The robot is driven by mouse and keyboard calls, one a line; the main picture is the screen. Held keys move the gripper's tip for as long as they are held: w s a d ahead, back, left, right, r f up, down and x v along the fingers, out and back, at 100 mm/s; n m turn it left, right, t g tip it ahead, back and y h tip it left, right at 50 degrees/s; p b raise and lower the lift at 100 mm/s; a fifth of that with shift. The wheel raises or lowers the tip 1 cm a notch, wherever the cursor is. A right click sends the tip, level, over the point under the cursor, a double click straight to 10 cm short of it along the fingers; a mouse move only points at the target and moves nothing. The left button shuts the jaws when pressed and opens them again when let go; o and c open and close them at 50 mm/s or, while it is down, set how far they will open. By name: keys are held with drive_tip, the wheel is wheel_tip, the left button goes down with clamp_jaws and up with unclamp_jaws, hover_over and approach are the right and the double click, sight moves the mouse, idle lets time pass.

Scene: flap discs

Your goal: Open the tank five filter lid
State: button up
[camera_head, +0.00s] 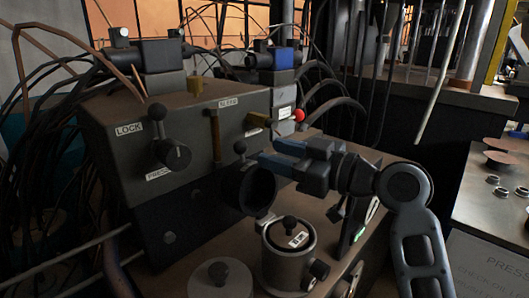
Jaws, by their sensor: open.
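A grey cylindrical canister (287,268) stands at the bottom middle of the head view. A round lid (287,233) with a dark centre knob and a small white label sits on its top. The label is too small to read, so I cannot tell whether this is tank five. A second grey round lid (222,278) with a black knob is at the bottom left of it, cut by the frame edge. My gripper (272,155) has blue fingers, points left and is open. It is above the canister lid in the picture, apart from it, with nothing visible between the fingers.
A brown-grey box (180,140) marked LOCK and PRESS carries dark levers. A dark round cup-like part (258,190) is just below my gripper. A red ball knob (298,115) is behind it. Black cables crowd the left and back. A metal counter (490,215) is at right.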

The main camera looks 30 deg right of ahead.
drive_tip(key=shift+v, duration=1.75)
